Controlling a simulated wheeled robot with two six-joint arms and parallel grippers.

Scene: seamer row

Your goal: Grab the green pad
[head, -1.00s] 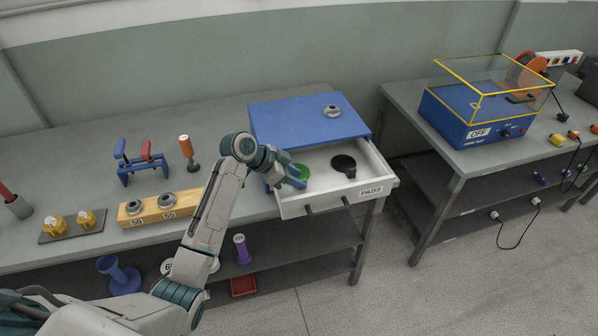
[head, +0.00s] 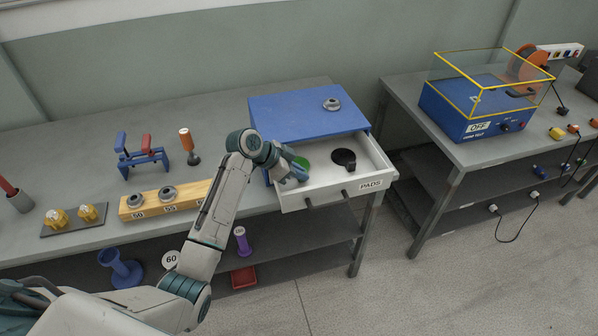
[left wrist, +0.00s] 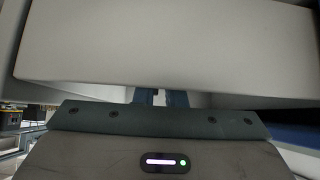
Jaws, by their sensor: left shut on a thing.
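The green pad (head: 301,162) lies in the open white drawer (head: 325,180), toward its left side, partly hidden by my left gripper. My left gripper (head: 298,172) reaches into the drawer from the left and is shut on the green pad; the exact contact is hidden. In the left wrist view the fingers (left wrist: 160,97) show only as short dark blue tips below a pale wall, and no green shows there. My right gripper is in neither view.
A black pad (head: 344,157) with a knob lies to the right in the same drawer. The drawer's walls and front, labelled PADS, stand close around my gripper. A blue cabinet top (head: 300,117) with a grey ring (head: 331,104) is behind. A wooden block (head: 160,200) stands left.

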